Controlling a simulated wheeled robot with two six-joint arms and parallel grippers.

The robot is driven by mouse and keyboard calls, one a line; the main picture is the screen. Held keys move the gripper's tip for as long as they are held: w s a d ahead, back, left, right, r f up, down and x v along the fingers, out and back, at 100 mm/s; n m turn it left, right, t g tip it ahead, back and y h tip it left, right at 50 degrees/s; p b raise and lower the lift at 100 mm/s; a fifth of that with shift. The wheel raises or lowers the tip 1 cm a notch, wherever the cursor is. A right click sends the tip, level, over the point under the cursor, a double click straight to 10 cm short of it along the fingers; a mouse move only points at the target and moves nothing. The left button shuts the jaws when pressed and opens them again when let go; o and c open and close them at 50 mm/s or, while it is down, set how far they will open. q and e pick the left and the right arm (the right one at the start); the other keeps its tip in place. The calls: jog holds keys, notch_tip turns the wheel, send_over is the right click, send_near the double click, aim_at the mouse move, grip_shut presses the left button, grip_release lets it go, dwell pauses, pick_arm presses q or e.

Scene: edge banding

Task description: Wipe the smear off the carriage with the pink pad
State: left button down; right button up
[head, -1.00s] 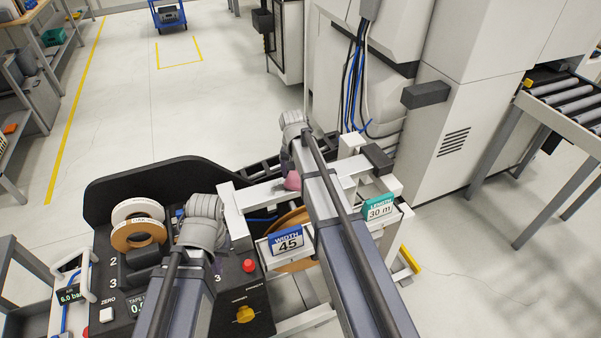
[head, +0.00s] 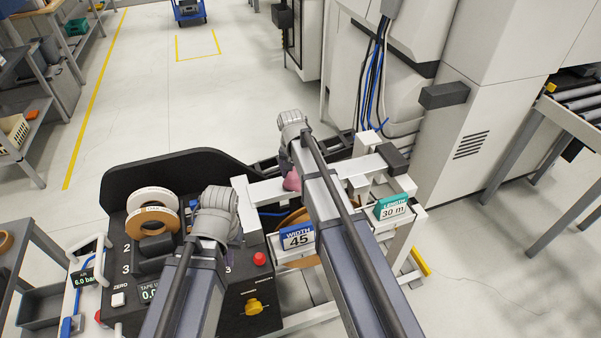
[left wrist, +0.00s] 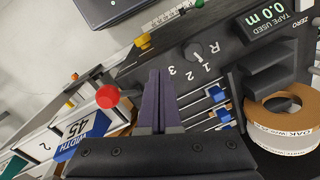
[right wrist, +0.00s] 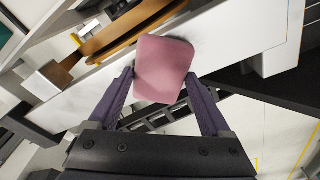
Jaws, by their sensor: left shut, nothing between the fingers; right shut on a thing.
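The pink pad (right wrist: 163,68) is between the fingers of my right gripper (right wrist: 160,76), which is shut on it. The pad lies over a white bar (right wrist: 235,40) in the right wrist view; whether it touches the bar is hard to tell. In the head view the pad (head: 292,181) shows small beside my right arm, over the white frame. My left gripper (left wrist: 158,75) is shut and empty above the black control panel.
The black panel (head: 200,310) holds tape rolls (head: 152,215), a red button (head: 260,258) and a yellow knob (head: 253,306). The blue WIDTH 45 sign (head: 297,237) and green LENGTH 30 m sign (head: 392,207) flank my right arm. A large white machine (head: 470,110) stands behind.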

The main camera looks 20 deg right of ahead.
aim_at(285, 179)
jog(key=shift+a, duration=0.15)
jog(key=shift+s+a, duration=0.1)
jog(key=shift+a, duration=1.55)
jog(key=shift+a, duration=0.1)
jog(key=shift+s+a+f, duration=0.1)
jog(key=shift+s+a, duration=0.05)
jog(key=shift+a, duration=1.45)
